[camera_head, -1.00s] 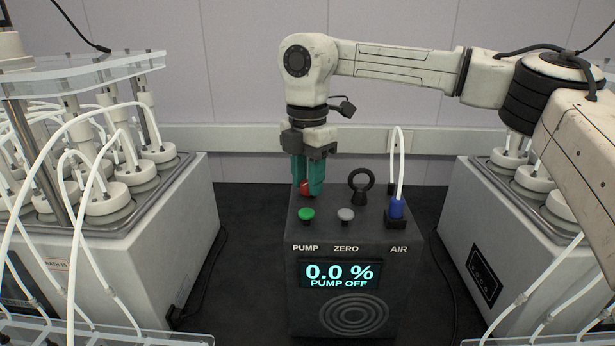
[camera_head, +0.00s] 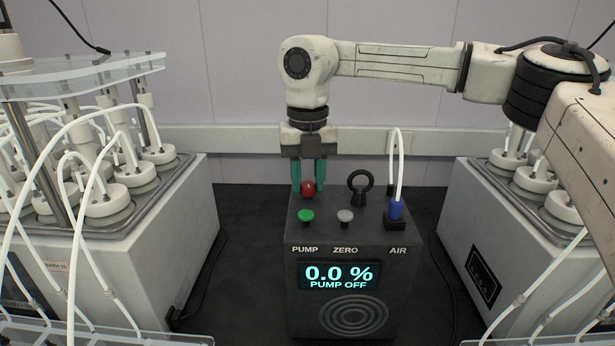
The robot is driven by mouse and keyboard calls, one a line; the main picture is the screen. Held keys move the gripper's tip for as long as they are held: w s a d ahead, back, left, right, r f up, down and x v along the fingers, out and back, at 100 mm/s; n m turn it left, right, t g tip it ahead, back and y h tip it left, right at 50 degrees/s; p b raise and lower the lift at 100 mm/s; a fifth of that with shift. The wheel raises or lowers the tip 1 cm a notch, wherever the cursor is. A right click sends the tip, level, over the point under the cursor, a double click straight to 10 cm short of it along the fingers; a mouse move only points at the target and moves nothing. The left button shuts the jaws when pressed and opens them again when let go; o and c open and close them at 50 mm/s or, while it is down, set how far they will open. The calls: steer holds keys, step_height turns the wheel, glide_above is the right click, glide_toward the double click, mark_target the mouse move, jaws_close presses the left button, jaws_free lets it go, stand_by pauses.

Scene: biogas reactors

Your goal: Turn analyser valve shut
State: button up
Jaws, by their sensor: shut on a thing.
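The analyser (camera_head: 345,240) is a dark box in the middle, its display reading "0.0 %" and "PUMP OFF". The red valve knob (camera_head: 308,188) stands on its top at the back left. My gripper (camera_head: 308,181) points straight down with its teal fingers at the left and right sides of the red knob, shut on it. The knob's front face shows between the fingertips; its far side is hidden.
A green button (camera_head: 306,216) and a grey button (camera_head: 345,215) sit in front of the knob. A black ring handle (camera_head: 361,188) and a blue connector (camera_head: 396,208) with a white hose stand to its right. Reactor baths with bottles and tubes flank the analyser.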

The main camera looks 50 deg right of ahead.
mark_target(308, 184)
steer(key=n, duration=0.5)
steer(key=shift+d+r+n+p, duration=0.1)
steer(key=shift+n+p, duration=0.25)
steer(key=shift+n, duration=0.05)
steer(key=shift+w, duration=0.1)
stand_by(0.3)
steer(key=o, duration=1)
steer(key=shift+o, duration=0.2)
step_height(308, 184, up, 11)
steer(key=shift+f+b, duration=0.2)
steer(key=shift+b, duration=0.25)
